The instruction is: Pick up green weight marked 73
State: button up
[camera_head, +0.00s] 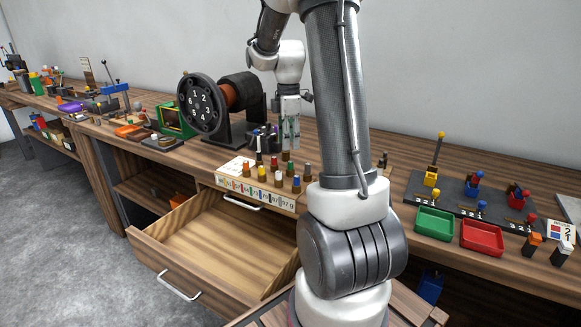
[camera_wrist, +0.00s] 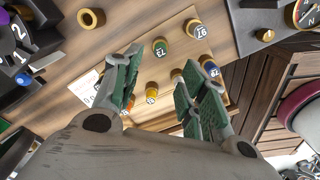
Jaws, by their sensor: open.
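The green weight (camera_wrist: 160,47) is a small brass-coloured cylinder with a green top, and its mark reads upside down as 73 in the wrist view. It stands upright on the wooden weight rack, just beyond the fingertips. My gripper (camera_wrist: 160,68) is open and empty, with its two green-padded fingers apart on either side of the view. In the head view my gripper (camera_head: 290,138) points down above the back of the rack (camera_head: 233,165). A green-topped weight (camera_head: 285,156) shows just under it there.
A dynamo with a numbered disc (camera_head: 203,104) stands left of my gripper. An open empty drawer (camera_head: 222,240) juts out below the rack.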

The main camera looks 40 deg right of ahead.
aim_at(290, 161)
jog(key=f, duration=0.7)
jog(key=shift+d+f, duration=0.25)
jog(key=shift+f, duration=0.15)
grip_shut()
